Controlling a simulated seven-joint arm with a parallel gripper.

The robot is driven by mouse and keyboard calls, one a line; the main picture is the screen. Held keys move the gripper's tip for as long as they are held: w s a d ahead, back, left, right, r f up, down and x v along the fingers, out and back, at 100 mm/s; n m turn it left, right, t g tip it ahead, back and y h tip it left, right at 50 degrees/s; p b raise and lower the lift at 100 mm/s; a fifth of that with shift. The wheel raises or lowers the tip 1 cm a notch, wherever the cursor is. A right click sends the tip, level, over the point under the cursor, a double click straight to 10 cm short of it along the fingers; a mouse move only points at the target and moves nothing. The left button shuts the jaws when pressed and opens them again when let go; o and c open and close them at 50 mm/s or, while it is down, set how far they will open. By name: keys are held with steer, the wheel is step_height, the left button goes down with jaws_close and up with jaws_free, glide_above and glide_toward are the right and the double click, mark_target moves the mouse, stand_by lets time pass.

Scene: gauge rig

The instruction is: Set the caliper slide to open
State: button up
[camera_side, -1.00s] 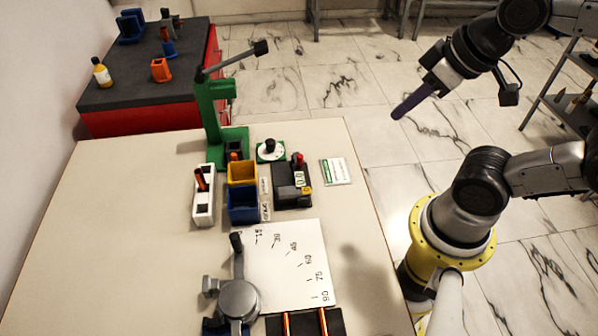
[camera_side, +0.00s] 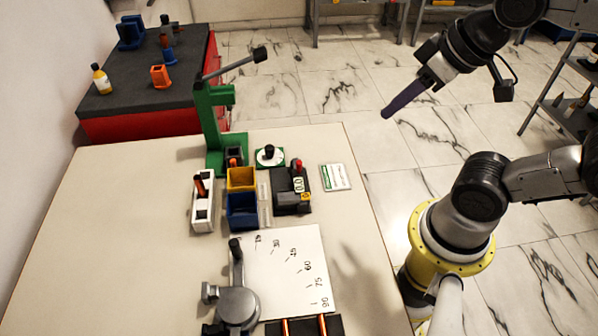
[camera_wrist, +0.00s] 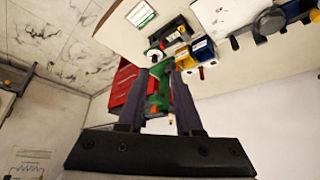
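I cannot tell for sure which part is the caliper slide. A black device with a small display, a red knob and a yellow part (camera_side: 291,190) stands right of the bins. A black base with copper-coloured rails (camera_side: 302,328) is cut off by the bottom edge in the side view. My gripper (camera_side: 387,114) hangs in the air beyond the table's right edge, away from all of these, with its purple fingers pointing down and left. In the wrist view my gripper (camera_wrist: 159,75) has its fingers apart with nothing between them.
A white angle plate (camera_side: 290,262) with a grey pivot arm (camera_side: 238,302) lies at the front. Yellow (camera_side: 241,178) and blue (camera_side: 242,212) bins, a white holder (camera_side: 203,215) and a tall green lever press (camera_side: 208,125) stand behind. The table's left side is clear.

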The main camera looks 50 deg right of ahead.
steer(key=shift+o, duration=0.8)
steer(key=w+r+g, duration=0.1)
steer(key=w, duration=0.6)
steer(key=g, duration=0.5)
glide_above(299, 162)
step_height(299, 162, down, 13)
step_height(299, 162, down, 14)
steer(key=shift+r, duration=0.1)
jaws_close()
